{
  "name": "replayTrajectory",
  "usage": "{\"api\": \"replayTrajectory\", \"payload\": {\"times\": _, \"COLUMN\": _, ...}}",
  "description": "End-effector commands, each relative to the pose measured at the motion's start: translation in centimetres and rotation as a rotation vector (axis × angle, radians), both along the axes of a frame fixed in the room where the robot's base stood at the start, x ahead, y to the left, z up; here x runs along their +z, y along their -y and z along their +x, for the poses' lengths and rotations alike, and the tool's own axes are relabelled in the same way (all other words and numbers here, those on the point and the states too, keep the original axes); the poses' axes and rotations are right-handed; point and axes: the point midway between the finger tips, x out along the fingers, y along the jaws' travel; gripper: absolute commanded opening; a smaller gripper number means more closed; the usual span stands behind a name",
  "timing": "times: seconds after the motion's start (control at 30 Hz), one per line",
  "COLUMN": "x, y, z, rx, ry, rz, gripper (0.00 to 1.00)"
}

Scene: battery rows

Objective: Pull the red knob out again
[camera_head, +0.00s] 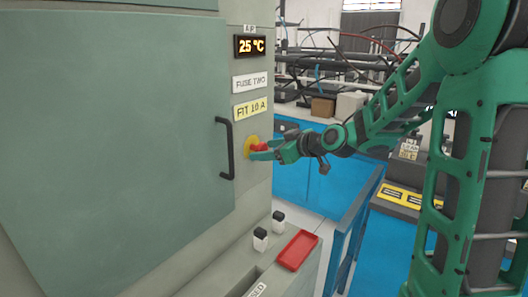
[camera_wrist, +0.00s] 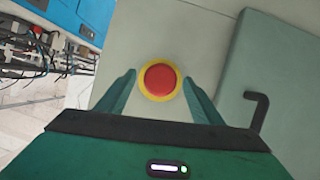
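The red knob (camera_wrist: 160,80) sits on a yellow ring (camera_wrist: 145,91) on the grey cabinet's panel. In the head view the red knob (camera_head: 260,147) shows at the panel's lower part, right of the door's black handle. My gripper (camera_wrist: 160,88) is open, with one green finger on each side of the knob in the wrist view. A gap shows between the knob and each finger. In the head view my gripper (camera_head: 262,150) reaches in from the right, its fingertips at the knob and partly covering it. I cannot tell whether the fingers touch it.
A black door handle (camera_head: 225,148) stands close left of the knob. Above are a display (camera_head: 249,46) reading 25 °C and labels FUSE TWO (camera_head: 250,82) and FIT 10 A (camera_head: 250,109). Below, a red tray (camera_head: 297,250) and two small white-and-black blocks (camera_head: 261,239) lie on a ledge.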

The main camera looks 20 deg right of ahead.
Motion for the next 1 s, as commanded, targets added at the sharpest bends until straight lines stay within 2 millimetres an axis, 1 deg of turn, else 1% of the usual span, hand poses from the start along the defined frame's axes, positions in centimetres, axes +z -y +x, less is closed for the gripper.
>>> {"api": "replayTrajectory", "payload": {"times": 0.23, "x": 0.1, "y": 0.0, "z": 0.0, "rx": 0.001, "ry": 0.001, "rz": 0.001, "gripper": 0.60}}
{"api": "replayTrajectory", "payload": {"times": 0.37, "x": 0.5, "y": 0.4, "z": -0.7, "rx": -0.001, "ry": 0.002, "rz": -0.001, "gripper": 0.60}}
{"api": "replayTrajectory", "payload": {"times": 0.47, "x": 1.0, "y": 1.1, "z": -1.9, "rx": -0.002, "ry": 0.002, "rz": 0.001, "gripper": 0.60}}
{"api": "replayTrajectory", "payload": {"times": 0.8, "x": 3.3, "y": 3.7, "z": -6.9, "rx": -0.002, "ry": 0.001, "rz": 0.000, "gripper": 0.60}}
{"api": "replayTrajectory", "payload": {"times": 1.0, "x": 3.9, "y": 4.5, "z": -8.4, "rx": 0.000, "ry": 0.000, "rz": -0.001, "gripper": 0.60}}
